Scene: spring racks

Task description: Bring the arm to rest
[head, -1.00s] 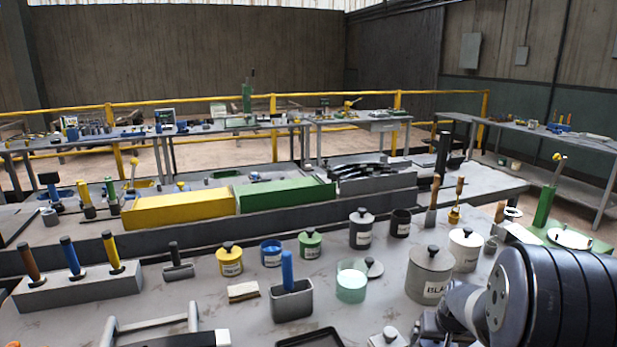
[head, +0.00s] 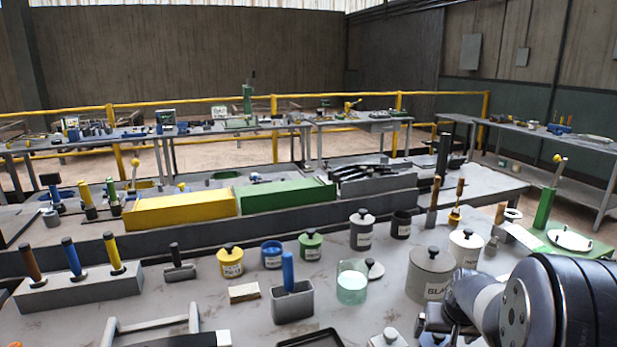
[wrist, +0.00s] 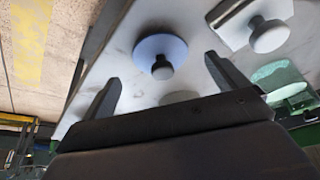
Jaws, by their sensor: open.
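My gripper (wrist: 160,90) shows in the wrist view with its two dark fingers spread apart and nothing between them. In the head view my arm is at the lower right, in front of the bench. The gripper's fingers cannot be made out clearly there.
A grey holder with a blue handle (head: 292,302) and a tool block (head: 80,288) stand further left.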

